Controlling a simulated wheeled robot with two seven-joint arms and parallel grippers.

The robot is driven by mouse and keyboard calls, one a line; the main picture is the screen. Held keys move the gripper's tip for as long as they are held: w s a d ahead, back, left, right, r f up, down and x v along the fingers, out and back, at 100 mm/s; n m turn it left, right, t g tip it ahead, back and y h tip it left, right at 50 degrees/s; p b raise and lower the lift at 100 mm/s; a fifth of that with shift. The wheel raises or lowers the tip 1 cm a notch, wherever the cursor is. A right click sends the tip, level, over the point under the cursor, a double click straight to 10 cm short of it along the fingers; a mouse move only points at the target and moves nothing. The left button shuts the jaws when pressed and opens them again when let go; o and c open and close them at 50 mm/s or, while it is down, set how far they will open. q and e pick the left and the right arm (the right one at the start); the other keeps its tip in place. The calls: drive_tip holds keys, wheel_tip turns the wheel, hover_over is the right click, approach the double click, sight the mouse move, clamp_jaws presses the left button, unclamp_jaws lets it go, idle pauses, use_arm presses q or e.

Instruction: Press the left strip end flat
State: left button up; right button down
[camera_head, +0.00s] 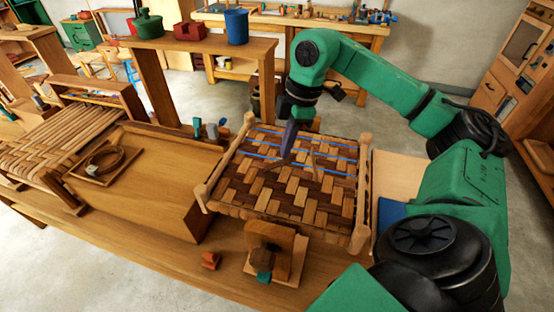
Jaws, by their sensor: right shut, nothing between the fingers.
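A woven bark seat (280,195) of light and dark strips fills a wooden frame with rounded posts (201,197) on the bench. Blue lines (325,155) run across its far part. My right gripper (285,158) comes down from above over the far-left middle of the weave. Its dark fingers are shut with nothing between them. I cannot tell whether the tips touch the weave. I cannot make out the left strip end for certain; the gripper covers part of the weave there. My left gripper is not in view.
A wooden shelf (200,42) with a green pot, a red item and a blue cup (236,27) stands behind. A wooden block fixture (270,248) stands in front of the seat. Left are a tray with a coil (104,160) and another woven panel (50,140).

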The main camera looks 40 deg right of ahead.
sight(286, 161)
idle(0.4)
drive_tip(key=shift+f+b, duration=2.25)
drive_tip(key=shift+f, duration=0.65)
drive_tip(key=shift+r, duration=0.2)
wheel_tip(286, 161, up, 8)
drive_tip(key=p, duration=0.8)
